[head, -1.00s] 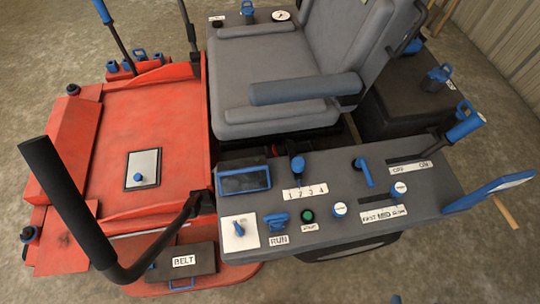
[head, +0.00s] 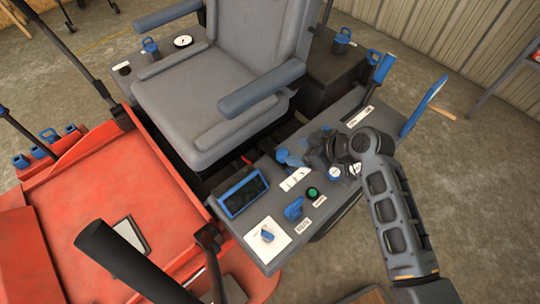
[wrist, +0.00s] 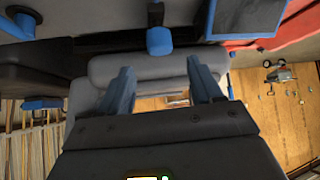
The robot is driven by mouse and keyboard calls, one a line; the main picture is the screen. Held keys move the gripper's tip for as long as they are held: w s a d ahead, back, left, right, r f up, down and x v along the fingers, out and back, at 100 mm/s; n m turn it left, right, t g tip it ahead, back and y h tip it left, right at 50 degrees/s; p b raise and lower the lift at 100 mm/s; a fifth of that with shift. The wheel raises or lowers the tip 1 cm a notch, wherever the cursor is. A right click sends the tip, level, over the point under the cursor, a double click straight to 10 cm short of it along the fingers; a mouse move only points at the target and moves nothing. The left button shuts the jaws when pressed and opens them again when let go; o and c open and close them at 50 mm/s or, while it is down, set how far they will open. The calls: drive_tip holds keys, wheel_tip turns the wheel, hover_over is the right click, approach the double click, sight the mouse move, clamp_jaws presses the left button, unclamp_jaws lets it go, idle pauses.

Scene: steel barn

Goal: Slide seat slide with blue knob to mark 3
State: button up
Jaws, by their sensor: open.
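The console (head: 262,228) stands beside the grey seat (head: 205,95). Its white number label (head: 293,180) is partly covered by my arm, and the digits cannot be read now. My gripper (head: 300,152) is over the console next to this label. In the wrist view, my gripper (wrist: 160,68) is open with nothing between its two blue fingers. A blue knob (wrist: 160,41) on a dark stem, apparently the seat slide's, shows just beyond the gap, roughly centred. In the head view, blue shapes crowd together there, so I cannot tell knob from fingers, or which mark it is at.
A small screen (head: 243,194), a blue-handled switch (head: 293,209), a green button (head: 313,192) and a white plate with a blue knob (head: 267,236) sit close by. White-topped knobs (head: 335,173) are beside my gripper. The black bar (head: 130,262) rises at the front.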

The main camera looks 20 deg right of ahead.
sight(283, 152)
drive_tip(key=shift+x, duration=3.85)
drive_tip(key=shift+c, duration=0.3)
clamp_jaws()
